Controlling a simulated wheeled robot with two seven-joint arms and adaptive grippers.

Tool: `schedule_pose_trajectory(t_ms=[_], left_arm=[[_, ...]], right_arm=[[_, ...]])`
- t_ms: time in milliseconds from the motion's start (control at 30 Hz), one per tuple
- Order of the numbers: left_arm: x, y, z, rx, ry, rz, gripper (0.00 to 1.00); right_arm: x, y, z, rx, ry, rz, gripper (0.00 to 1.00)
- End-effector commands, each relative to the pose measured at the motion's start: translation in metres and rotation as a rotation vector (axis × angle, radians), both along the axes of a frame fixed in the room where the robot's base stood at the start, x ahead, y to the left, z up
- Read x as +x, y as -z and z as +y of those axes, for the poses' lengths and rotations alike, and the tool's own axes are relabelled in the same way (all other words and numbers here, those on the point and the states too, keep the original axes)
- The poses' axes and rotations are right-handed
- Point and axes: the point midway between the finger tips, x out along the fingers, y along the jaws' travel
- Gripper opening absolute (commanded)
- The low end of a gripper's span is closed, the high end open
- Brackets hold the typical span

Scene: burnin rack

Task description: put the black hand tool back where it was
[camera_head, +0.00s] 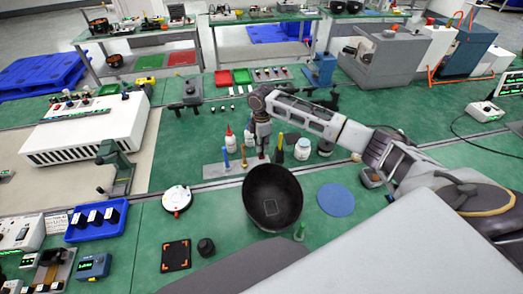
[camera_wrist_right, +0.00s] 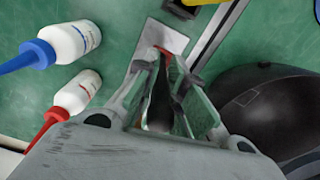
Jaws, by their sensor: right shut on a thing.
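My right gripper (camera_head: 262,146) points down above the grey strip (camera_head: 214,170) on the green bench, behind the black bowl. In the right wrist view my gripper (camera_wrist_right: 165,68) is shut on the black hand tool (camera_wrist_right: 158,105), a dark narrow thing between the fingers. A small red part shows near the fingertips, over the grey strip (camera_wrist_right: 165,40). The fingers hide much of the tool, and I cannot tell whether its lower end touches the strip. Blue and yellow tools (camera_head: 244,157) stand on the strip beside my gripper. My left gripper is not in view.
The large black bowl (camera_head: 273,197) is close in front of my right gripper. A red-tipped white bottle (camera_head: 230,141) and a white jar (camera_head: 302,149) stand nearby. A blue round mat (camera_head: 336,200) lies at the right.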

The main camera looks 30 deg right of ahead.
Motion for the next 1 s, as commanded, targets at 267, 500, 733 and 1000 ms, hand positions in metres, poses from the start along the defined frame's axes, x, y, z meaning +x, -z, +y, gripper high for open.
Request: schedule_pose_trajectory(t_ms=[267,500,733,1000], left_arm=[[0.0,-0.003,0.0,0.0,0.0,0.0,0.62],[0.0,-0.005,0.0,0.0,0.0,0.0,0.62],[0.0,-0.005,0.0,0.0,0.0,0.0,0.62],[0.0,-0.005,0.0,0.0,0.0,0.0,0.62]], right_arm=[[-0.001,0.02,0.0,-0.001,0.001,0.002,0.0],[0.0,0.037,0.0,0.0,0.0,-0.001,0.0],[0.0,0.037,0.0,0.0,0.0,-0.001,0.0],[0.0,0.04,0.0,0.0,0.0,0.0,0.22]])
